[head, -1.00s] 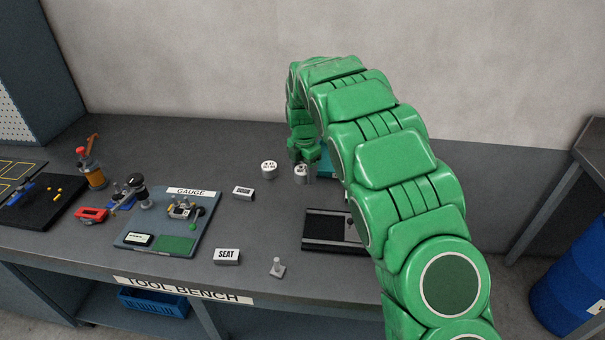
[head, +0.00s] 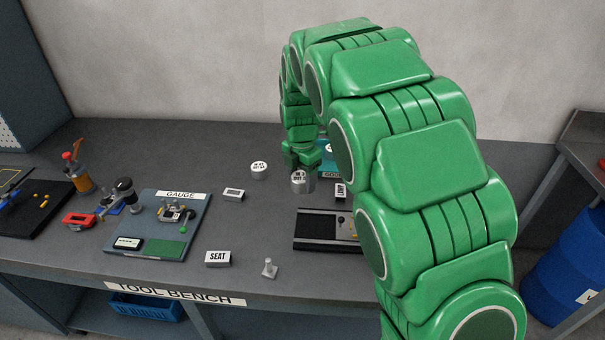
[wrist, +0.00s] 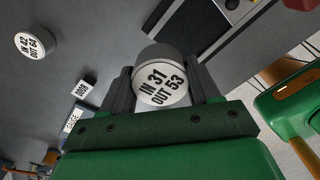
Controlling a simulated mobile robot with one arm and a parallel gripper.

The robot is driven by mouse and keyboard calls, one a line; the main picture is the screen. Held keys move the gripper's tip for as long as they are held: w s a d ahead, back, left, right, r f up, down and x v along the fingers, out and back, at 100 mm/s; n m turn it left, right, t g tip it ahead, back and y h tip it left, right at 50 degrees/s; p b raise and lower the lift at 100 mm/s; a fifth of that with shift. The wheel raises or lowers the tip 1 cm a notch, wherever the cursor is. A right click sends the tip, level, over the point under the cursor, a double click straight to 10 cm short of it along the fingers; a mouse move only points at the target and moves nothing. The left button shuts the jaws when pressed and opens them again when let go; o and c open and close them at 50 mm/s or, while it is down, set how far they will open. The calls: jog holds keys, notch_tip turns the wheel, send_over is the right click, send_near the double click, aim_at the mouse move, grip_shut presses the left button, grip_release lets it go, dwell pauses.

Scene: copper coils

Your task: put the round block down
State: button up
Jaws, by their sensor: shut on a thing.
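My gripper (head: 301,170) is shut on a round silver block (head: 302,183) with a white top. In the wrist view the block (wrist: 163,86) sits between the two dark fingers of my gripper (wrist: 160,88), and its face reads "IN 31 OUT 53". I cannot tell whether its underside touches the grey bench (head: 240,222). A second round block (head: 259,171) stands on the bench to its left; in the wrist view this block (wrist: 35,43) reads "IN 42 OUT 64".
A black tray (head: 318,245) lies in front of the held block, with a small label block (head: 340,190) to the right. A small label block (head: 233,195), a "SEAT" block (head: 217,259) and the gauge board (head: 192,235) are left. Bare bench lies between.

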aim_at(328, 169)
jog(key=w+d+m, duration=1.3)
jog(key=d+m, duration=0.2)
jog(key=m, duration=0.4)
jog(key=shift+w+a+f, duration=0.25)
jog(key=shift+w+f, duration=1.15)
jog(key=shift+w, duration=0.75)
jog(key=shift+w+a+f, duration=0.3)
jog(key=shift+w+f, duration=1.15)
jog(key=shift+w, duration=0.7)
jog(key=shift+w+a+f, duration=0.25)
jog(key=shift+w+f, duration=1.15)
jog(key=shift+w, duration=0.75)
jog(key=shift+w+f, duration=0.15)
jog(key=shift+f, duration=0.15)
jog(key=shift+f, duration=1.5)
jog(key=shift+f, duration=0.15)
